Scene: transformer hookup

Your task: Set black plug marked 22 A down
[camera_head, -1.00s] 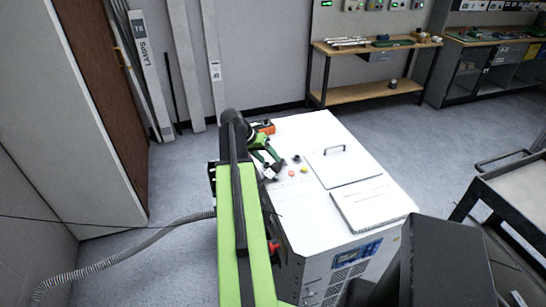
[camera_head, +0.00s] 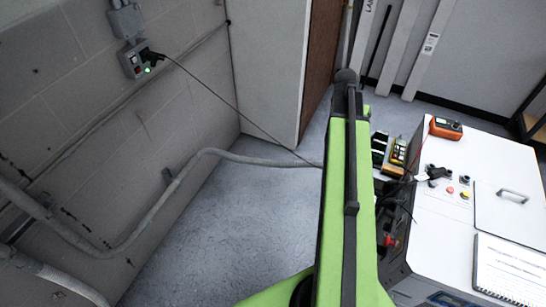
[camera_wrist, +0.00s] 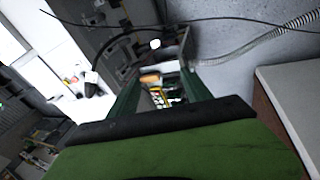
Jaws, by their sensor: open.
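A black plug (camera_head: 436,172) lies on the white cabinet top (camera_head: 462,150), close to its left edge, with a dark cable running from it. Its marking is too small to read. In the wrist view a black plug (camera_wrist: 91,80) lies on the white top to the left of my jaws, clear of them. My gripper (camera_wrist: 160,72) is open, with nothing held between its fingers. In the head view my arm hides the jaws.
A socket box (camera_head: 134,58) on the left wall holds a black plug, with a thin cable crossing towards the cabinet. An orange meter (camera_head: 445,128), several small buttons, a handled panel (camera_head: 508,208) and a notebook (camera_head: 507,268) occupy the top. Open floor lies left of the cabinet.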

